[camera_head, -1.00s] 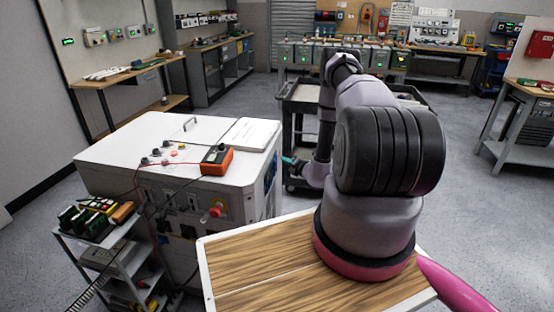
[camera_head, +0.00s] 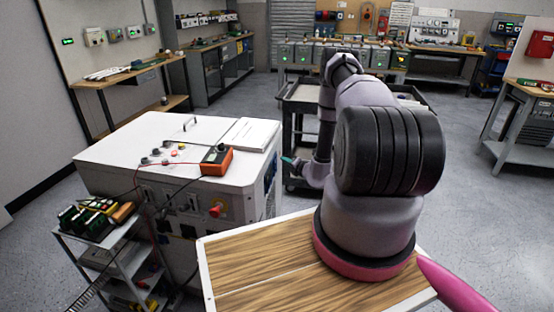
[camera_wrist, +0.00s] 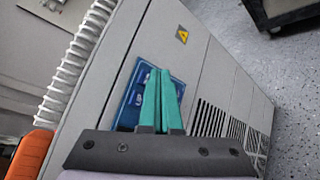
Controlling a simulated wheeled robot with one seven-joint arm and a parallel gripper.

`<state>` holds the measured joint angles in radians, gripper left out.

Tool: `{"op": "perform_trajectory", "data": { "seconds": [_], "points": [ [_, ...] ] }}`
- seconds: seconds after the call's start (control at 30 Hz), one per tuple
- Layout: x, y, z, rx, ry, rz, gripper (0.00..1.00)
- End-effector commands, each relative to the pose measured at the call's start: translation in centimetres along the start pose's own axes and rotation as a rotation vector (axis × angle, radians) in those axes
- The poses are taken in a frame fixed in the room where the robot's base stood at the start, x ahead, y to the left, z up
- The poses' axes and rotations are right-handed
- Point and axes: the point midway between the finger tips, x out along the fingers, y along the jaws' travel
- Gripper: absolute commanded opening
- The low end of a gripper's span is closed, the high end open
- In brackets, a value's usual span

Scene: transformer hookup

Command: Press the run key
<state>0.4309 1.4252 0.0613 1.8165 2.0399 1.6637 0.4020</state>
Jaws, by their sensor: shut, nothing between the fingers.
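The white cabinet (camera_head: 225,190) stands left of my arm. In the wrist view a blue key panel (camera_wrist: 133,98) is set in its grey-white side, with small light marks on it. The panel also shows as a narrow blue strip in the head view (camera_head: 270,172). My gripper (camera_wrist: 159,72) has its two teal fingers shut and empty. The fingers overlap the panel in the wrist view and cover part of it. I cannot tell which key is the run key, or whether the fingertips touch the panel. In the head view the teal tip (camera_head: 288,160) is just right of the cabinet.
An orange multimeter (camera_head: 217,161) with leads and a white booklet (camera_head: 250,133) lie on the cabinet top. A red stop button (camera_head: 216,209) is on its front. A dark cart (camera_head: 300,98) stands behind my arm. A small shelf cart (camera_head: 112,245) is at left.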

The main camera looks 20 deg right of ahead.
Motion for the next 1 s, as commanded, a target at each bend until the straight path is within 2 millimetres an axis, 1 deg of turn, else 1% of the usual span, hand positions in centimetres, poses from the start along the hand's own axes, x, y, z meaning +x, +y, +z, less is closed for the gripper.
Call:
{"op": "perform_trajectory", "data": {
  "seconds": [0.47,0.77,1.0],
  "points": [
    [0.01,0.01,-0.01,0.000,0.000,0.000,0.00],
    [0.56,0.43,-0.40,0.000,-0.001,0.000,0.00],
    [0.58,0.45,-0.42,0.000,0.000,0.000,0.00]
  ]
}}
